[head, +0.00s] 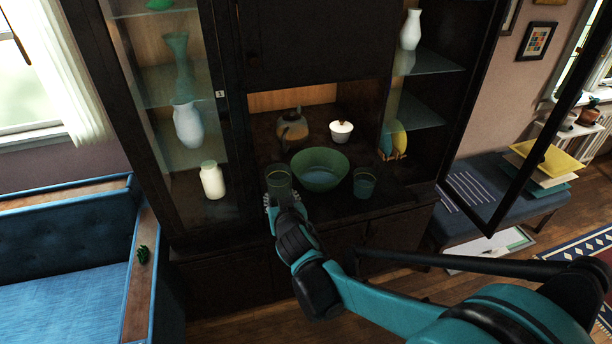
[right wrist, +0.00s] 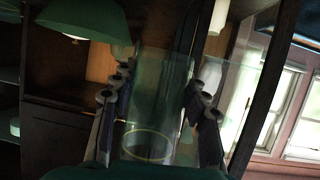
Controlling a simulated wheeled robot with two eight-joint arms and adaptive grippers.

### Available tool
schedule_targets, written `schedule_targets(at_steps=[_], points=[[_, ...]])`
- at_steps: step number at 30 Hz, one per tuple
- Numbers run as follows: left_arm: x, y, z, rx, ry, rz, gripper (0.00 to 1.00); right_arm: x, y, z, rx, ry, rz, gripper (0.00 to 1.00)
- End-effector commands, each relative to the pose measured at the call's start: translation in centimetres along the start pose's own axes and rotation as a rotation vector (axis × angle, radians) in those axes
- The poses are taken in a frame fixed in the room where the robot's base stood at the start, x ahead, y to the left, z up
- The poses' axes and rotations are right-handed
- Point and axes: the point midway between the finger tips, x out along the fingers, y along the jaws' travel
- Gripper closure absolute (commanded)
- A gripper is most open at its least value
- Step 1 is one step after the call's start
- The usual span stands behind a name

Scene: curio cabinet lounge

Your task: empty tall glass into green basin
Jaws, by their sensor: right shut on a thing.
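The tall glass (head: 279,181) is clear greenish and stands close to upright at the left of the green basin in the head view. My right gripper (head: 281,197) is shut on it. In the right wrist view the glass (right wrist: 158,95) fills the space between the two fingers (right wrist: 155,105), with a pale ring showing low in it; I cannot tell whether that is liquid. The green basin (head: 320,181) sits on the cabinet shelf, its inside facing up in the head view. Part of it shows at the upper left of the wrist view (right wrist: 85,18). My left gripper is out of view.
A second glass (head: 364,183) stands right of the basin. A teapot (head: 292,129) and a white lidded bowl (head: 341,132) stand behind. Glass-fronted side compartments hold vases (head: 187,125) and a white jar (head: 212,180). An open cabinet door (head: 528,135) stands out at the right.

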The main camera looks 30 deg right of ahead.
Motion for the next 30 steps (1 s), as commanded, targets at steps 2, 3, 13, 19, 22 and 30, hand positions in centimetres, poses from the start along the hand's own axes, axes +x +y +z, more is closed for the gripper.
schedule_targets(at_steps=[2,3,13,19,22,30], points=[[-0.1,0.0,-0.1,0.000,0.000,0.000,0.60,-0.4,-0.1,0.1,0.000,0.000,-0.001,0.95],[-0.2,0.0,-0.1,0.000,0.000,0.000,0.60,-0.6,-0.1,0.2,0.000,0.000,-0.001,0.95],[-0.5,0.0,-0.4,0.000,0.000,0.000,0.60,-2.2,-0.4,0.8,-0.001,0.001,-0.002,0.95],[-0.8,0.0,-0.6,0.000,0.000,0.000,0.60,-3.2,-0.6,1.2,0.000,0.000,-0.001,0.95],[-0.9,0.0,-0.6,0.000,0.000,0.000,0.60,-3.7,-0.6,1.4,0.000,0.000,0.000,0.95],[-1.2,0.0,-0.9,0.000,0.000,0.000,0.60,-5.0,-0.8,1.9,-0.001,0.001,-0.001,0.95]])
